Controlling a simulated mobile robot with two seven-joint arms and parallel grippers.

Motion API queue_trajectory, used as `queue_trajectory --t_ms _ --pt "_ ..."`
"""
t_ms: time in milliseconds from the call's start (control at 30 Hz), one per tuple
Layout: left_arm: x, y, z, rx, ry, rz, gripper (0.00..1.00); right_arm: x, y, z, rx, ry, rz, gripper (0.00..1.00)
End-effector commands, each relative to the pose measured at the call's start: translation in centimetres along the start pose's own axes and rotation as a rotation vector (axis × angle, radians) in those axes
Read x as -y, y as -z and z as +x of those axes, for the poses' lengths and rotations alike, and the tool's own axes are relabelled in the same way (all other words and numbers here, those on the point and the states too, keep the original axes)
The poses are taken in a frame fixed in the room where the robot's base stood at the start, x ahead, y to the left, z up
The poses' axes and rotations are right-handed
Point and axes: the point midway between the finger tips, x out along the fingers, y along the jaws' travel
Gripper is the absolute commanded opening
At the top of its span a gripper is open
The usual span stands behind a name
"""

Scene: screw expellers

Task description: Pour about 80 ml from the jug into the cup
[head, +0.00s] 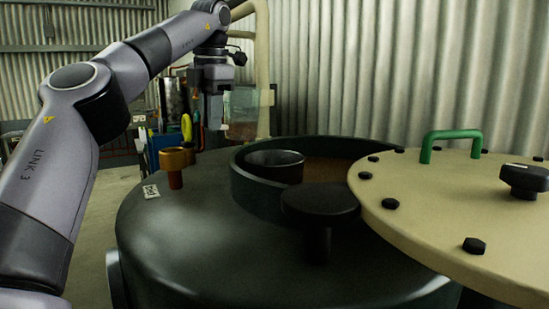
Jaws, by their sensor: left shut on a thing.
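My left gripper (214,112) hangs from the arm at upper left, with its fingers pointing down. It is shut on a clear, see-through vessel (250,108) that looks like the jug, with a faint pinkish tint low down. The vessel is held in the air beyond the dark drum, and its outline is hard to see. I cannot tell for sure which thing is the cup. A dark round vessel (275,160) sits inside the drum's raised opening, and a small copper-brown fitting (175,162) stands on the drum's left. My right gripper is not in view.
The big dark drum (190,235) fills the middle. A cream bolted lid (450,205) with a green handle (450,140) covers its right side. A black mushroom knob (319,203) stands up in front of the opening. Cluttered equipment stands behind at left, against corrugated walls.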

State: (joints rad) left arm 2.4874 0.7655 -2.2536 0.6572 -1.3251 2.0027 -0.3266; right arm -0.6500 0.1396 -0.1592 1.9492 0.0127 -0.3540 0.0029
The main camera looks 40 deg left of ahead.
Motion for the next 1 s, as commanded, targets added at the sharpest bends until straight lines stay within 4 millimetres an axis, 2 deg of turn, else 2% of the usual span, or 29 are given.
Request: queue_trajectory --t_ms 667,1000 --pt "1.9 0.1 -0.8 0.012 -0.317 0.011 0.0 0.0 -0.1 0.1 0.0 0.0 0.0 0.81" --pt "3.6 0.1 -1.1 0.021 -0.543 0.018 0.0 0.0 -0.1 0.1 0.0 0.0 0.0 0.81"
